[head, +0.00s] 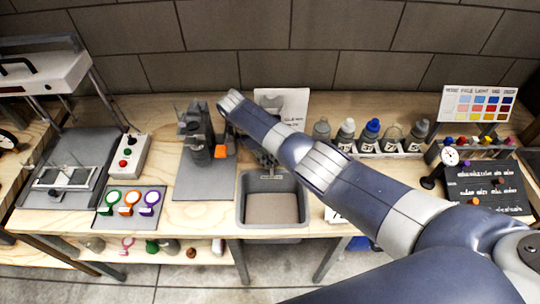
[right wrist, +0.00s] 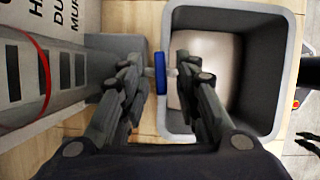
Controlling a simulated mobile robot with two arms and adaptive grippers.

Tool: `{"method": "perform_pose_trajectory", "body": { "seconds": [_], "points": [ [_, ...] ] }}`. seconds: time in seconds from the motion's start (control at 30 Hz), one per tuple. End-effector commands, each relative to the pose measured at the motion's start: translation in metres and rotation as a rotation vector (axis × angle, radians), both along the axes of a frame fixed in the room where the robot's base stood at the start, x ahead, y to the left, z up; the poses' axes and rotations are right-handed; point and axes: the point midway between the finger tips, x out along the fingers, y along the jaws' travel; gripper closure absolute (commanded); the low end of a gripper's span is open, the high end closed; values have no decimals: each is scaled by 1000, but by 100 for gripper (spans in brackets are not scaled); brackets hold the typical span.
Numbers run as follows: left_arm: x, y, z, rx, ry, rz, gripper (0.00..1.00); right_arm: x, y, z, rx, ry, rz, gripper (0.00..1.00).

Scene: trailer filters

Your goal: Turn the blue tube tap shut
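In the right wrist view a narrow blue bar (right wrist: 160,73), which looks like the handle of the blue tube tap, stands beside the sink rim. My right gripper (right wrist: 163,76) is open, with one finger on each side of the blue bar. Small gaps seem to show between the bar and both fingers. In the head view my right gripper (head: 265,158) is above the back of the sink, and my arm hides the tap there. My left gripper is not in view.
The grey sink (head: 301,208) lies just in front of my right gripper. A machine on a grey plate (head: 205,180) stands left of it. Bottles in a rack (head: 410,153) stand to the right. A white card with text (right wrist: 68,12) is close by in the wrist view.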

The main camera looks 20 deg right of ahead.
Motion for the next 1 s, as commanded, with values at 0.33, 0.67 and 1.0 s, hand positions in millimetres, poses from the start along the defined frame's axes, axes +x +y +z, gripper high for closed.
{"method": "perform_pose_trajectory", "body": {
  "seconds": [0.33, 0.67, 1.0],
  "points": [
    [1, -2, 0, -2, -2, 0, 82, 4, 20, 50, 0, -2, 0, 70],
    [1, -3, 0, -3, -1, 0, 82, 4, 27, 68, -1, -1, -1, 70],
    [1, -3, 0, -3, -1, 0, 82, 0, 30, 60, 10, -4, -6, 40]
  ]
}}
